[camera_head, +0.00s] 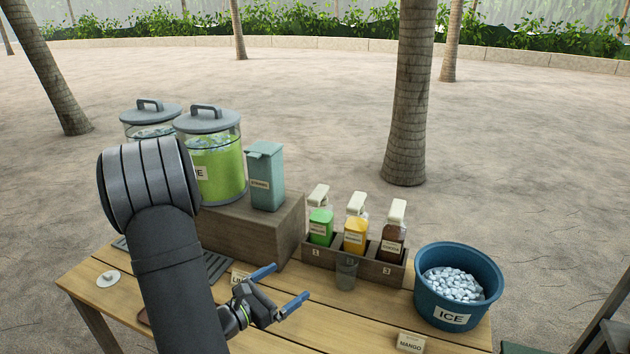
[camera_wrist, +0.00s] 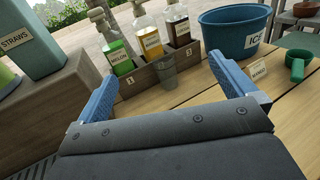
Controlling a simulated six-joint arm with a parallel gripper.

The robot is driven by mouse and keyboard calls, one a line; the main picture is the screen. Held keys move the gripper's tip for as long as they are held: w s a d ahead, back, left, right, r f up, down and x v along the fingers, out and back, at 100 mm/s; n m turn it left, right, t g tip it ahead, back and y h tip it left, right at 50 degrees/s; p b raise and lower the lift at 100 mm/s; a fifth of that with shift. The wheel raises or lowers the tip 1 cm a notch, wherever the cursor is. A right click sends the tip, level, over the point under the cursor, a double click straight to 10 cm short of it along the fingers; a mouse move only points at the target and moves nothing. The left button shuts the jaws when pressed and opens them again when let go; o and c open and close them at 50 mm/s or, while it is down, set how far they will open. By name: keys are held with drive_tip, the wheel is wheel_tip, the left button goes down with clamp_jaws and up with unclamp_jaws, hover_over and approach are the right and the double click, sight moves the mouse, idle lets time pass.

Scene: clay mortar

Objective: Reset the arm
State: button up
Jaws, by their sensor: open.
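My gripper (camera_head: 279,288) hangs over the front middle of the wooden table (camera_head: 95,285), with its two blue fingers spread apart and nothing between them. It also shows in the wrist view (camera_wrist: 170,87), where the fingers point toward the bottle rack. My dark arm crosses the left half of the head view and hides part of the table and the left side of the wooden box.
A wooden rack (camera_head: 386,271) holds several syrup bottles, with a grey cup (camera_head: 346,273) before it. A blue ice tub (camera_head: 458,285) stands right. Lidded jars (camera_head: 217,165) and a teal straw box (camera_head: 266,178) stand left. A green scoop (camera_wrist: 297,65) lies far right.

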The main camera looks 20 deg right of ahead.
drive_tip(key=w+d+r+m+g+y, duration=0.3)
drive_tip(key=d+r+m+g, duration=0.1)
drive_tip(key=d+m+g, duration=0.2)
drive_tip(key=w+d+r+m+g+y, duration=0.3)
drive_tip(key=d+r+m+g, duration=0.15)
drive_tip(key=d, duration=0.25)
drive_tip(key=w+d+r+m+t+y, duration=0.1)
drive_tip(key=w+d+r+t+y, duration=0.25)
drive_tip(key=r, duration=0.55)
drive_tip(key=w+d+r+m+t+y, duration=0.25)
drive_tip(key=w+d+r, duration=0.25)
drive_tip(key=r, duration=0.4)
drive_tip(key=s+x, duration=0.1)
drive_tip(key=x, duration=0.9)
drive_tip(key=shift+a+f+n+y, duration=0.25)
drive_tip(key=shift+a+n+y, duration=0.05)
drive_tip(key=shift+a, duration=0.05)
drive_tip(key=shift+g, duration=0.25)
drive_tip(key=w+v, duration=0.1)
drive_tip(key=v, duration=0.9)
drive_tip(key=shift+s, duration=0.45)
drive_tip(key=shift+a, duration=0.1)
